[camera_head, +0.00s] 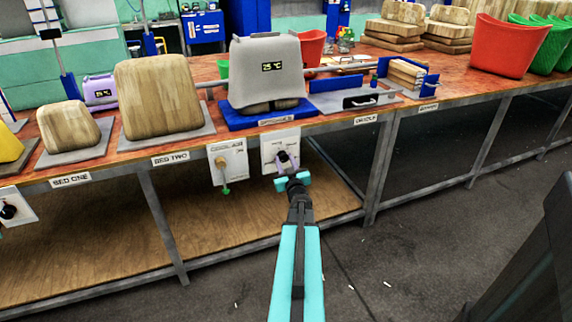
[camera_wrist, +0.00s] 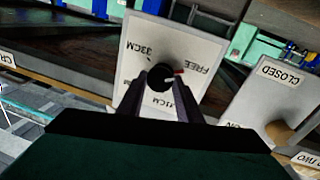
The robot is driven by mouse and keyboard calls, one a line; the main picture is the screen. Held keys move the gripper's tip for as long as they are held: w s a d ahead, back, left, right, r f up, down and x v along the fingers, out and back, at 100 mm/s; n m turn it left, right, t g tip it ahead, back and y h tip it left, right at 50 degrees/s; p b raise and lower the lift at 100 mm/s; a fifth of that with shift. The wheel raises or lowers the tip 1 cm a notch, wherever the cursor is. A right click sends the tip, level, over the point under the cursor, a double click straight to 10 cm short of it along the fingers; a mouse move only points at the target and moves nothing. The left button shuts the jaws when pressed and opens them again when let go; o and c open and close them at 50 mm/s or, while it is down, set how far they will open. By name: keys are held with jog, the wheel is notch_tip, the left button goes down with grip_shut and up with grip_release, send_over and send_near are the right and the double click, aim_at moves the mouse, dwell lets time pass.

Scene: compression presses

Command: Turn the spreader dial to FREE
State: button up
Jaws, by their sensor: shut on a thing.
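The spreader dial is a dark round knob (camera_wrist: 158,80) with a red pointer, on a white plate (camera_wrist: 138,52) marked 33CM, FREE and 41CM. In the wrist view the red pointer points right, toward the FREE label (camera_wrist: 207,62). In the head view the dial's white plate (camera_head: 268,146) hangs under the front edge of the bench. My gripper (camera_head: 292,182) reaches up to the dial from below. In the wrist view its two dark fingers (camera_wrist: 160,92) are shut on the dial from both sides and hide part of its rim.
A second white plate (camera_head: 238,152) with a green-tipped lever hangs just left; in the wrist view its CLOSED label (camera_wrist: 280,73) shows. A grey covered block (camera_head: 280,55) stands on a blue press bed (camera_head: 236,121) above. The floor in front is largely clear.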

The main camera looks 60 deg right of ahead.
jog(key=shift+s+d, duration=0.1)
jog(key=o, duration=1)
jog(key=shift+o, duration=0.2)
jog(key=p+v, duration=1)
jog(key=v, duration=0.3)
jog(key=shift+s+a, duration=0.25)
jog(key=shift+a, duration=0.05)
dwell(0.4)
